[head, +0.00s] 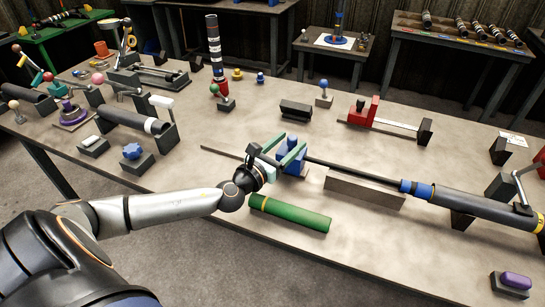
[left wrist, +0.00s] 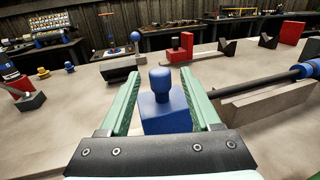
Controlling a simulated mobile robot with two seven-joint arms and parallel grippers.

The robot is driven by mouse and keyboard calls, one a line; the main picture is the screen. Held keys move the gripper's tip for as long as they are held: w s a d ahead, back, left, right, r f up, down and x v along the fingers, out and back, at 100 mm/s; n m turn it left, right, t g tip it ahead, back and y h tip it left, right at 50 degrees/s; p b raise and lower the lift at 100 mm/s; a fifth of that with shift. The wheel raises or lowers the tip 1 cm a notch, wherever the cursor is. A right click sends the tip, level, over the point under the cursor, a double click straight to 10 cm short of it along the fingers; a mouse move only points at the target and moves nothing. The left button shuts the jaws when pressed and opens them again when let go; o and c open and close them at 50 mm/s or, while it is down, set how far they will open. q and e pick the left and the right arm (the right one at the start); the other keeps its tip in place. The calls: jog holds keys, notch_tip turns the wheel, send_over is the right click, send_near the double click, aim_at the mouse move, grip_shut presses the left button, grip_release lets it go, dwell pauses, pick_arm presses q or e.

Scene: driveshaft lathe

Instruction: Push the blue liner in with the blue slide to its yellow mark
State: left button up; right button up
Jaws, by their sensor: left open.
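The blue slide (head: 292,160) is a block with a knob, on a thin dark rod at the middle of the table. It also shows in the left wrist view (left wrist: 168,112). My left gripper (head: 286,147) is open, with one green finger on each side of the slide's knob; contact is not clear. The blue liner (head: 416,189) is a blue sleeve on the rod at the near mouth of a dark tube (head: 470,205). It shows at the right of the left wrist view (left wrist: 305,69). I cannot make out a yellow mark for the slide. My right gripper is not in view.
A grey block (head: 363,190) lies alongside the rod. A green cylinder (head: 290,213) lies in front, near the table edge. A red clamp (head: 370,110) on a rail stands behind. A purple piece (head: 516,281) sits at the front right corner.

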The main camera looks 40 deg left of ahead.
pick_arm(q)
jog(key=s, duration=0.7)
jog(key=shift+s+b, duration=0.2)
jog(key=shift+b, duration=0.15)
jog(key=shift+a, duration=0.1)
